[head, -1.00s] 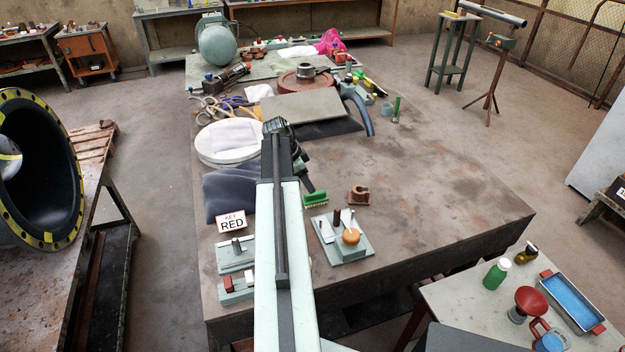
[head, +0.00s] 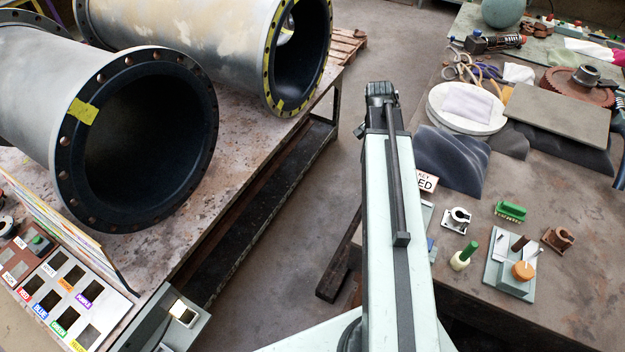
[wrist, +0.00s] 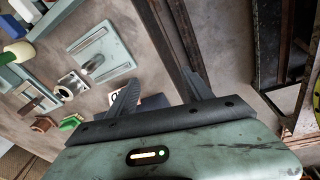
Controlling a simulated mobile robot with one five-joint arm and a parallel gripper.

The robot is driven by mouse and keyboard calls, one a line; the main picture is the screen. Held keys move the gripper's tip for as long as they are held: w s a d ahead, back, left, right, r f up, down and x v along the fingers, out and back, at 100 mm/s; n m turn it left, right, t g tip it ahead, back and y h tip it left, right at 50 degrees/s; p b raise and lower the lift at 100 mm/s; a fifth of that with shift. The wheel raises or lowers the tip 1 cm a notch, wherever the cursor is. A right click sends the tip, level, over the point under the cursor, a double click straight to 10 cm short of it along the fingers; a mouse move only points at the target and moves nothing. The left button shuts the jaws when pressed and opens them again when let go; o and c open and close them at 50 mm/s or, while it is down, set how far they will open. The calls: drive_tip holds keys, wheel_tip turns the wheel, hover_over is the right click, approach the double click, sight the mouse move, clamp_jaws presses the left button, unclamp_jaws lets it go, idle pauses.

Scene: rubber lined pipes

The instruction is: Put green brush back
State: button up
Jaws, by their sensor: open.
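A green block-shaped brush (head: 510,211) lies on the brown workbench, right of my arm in the head view. It also shows in the wrist view (wrist: 70,123), left of the fingers. A green-handled tool with a round cream end (head: 464,256) stands nearer on the same bench; I cannot tell whether it is a brush. A pale panel (head: 112,302) with dark square openings and colour labels, one reading GREEN, is at lower left. My gripper (head: 380,90) points over the gap between the tables. In the wrist view its fingers (wrist: 160,92) are apart and empty.
Large lined pipes (head: 140,130) lie on the left table. The floor gap between tables is open.

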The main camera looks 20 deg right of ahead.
drive_tip(key=w+a+n+y, duration=0.1)
drive_tip(key=a+n, duration=1.1)
drive_tip(key=a, duration=1.9)
drive_tip(key=shift+w+a+f+n+t+y, duration=0.2)
drive_tip(key=shift+w+a+n+t+y, duration=0.1)
drive_tip(key=shift+n+y, duration=0.15)
wheel_tip(320, 180, down, 3)
drive_tip(key=b, duration=0.2)
drive_tip(key=shift+r+b, duration=0.2)
drive_tip(key=shift+b, duration=0.1)
